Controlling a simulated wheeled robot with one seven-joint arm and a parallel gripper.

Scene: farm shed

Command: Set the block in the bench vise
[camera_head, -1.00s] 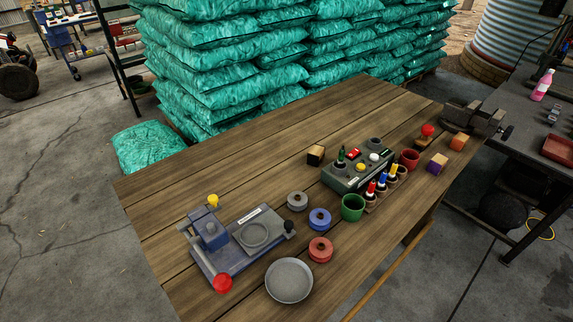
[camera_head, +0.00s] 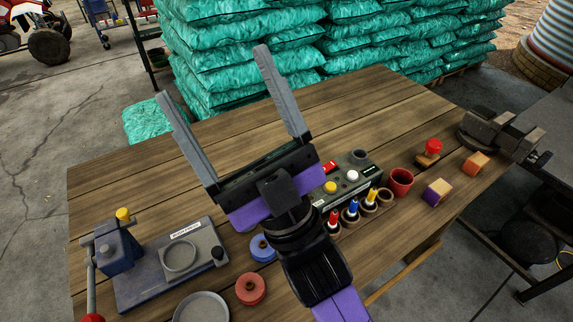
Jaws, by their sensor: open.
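The bench vise (camera_head: 500,135), grey metal, is fixed at the table's far right end; whether its jaws hold anything is hard to make out. Several small blocks are candidates, and I cannot tell which one the task means: an orange block (camera_head: 476,162) beside the vise and a purple and wood block (camera_head: 437,192) nearer. A wood and black block seen earlier is hidden now, apparently behind my gripper. My gripper (camera_head: 212,74) is open and empty, raised over the middle of the table with its fingers pointing up in the picture, well left of the vise.
A control box (camera_head: 352,182), bottles in a rack, a red cup (camera_head: 401,182) and a red-topped wooden piece (camera_head: 428,155) stand between my gripper and the vise. A press fixture (camera_head: 150,270) is at left. The table's back left is clear; green bags (camera_head: 240,60) stand behind.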

